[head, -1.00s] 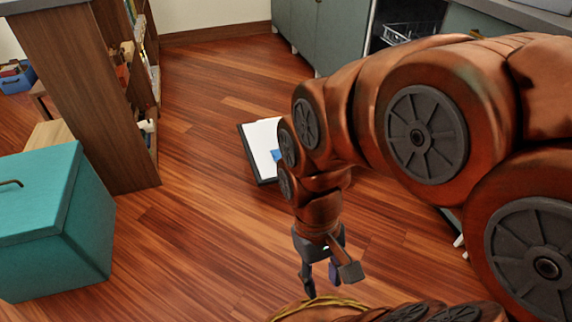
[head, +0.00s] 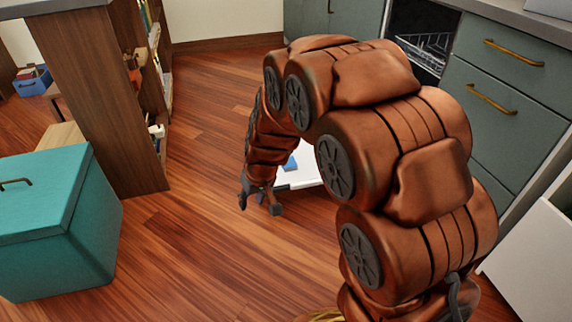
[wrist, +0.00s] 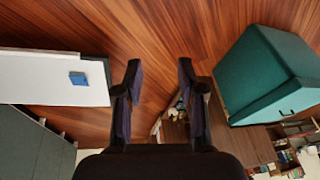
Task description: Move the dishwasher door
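The dishwasher (head: 425,45) is open in the head view, with a wire rack showing in its dark cavity. What looks like its door (head: 305,176) is lowered, its white inner face up with a small blue patch on it. My arm hides much of it and its hinge side. In the wrist view the door (wrist: 40,85) is at the left, with a dark edge facing my gripper. My gripper (wrist: 160,100) is open and empty, its fingers apart over the wooden floor. In the head view my gripper (head: 258,206) hangs down beside the door's outer end, apparently not touching it.
A teal lidded box (head: 60,220) stands at the left, before a wooden bookshelf (head: 112,110). Grey-green drawers (head: 505,95) line the right. A white panel (head: 530,260) juts out at lower right. The floor between box and door is clear.

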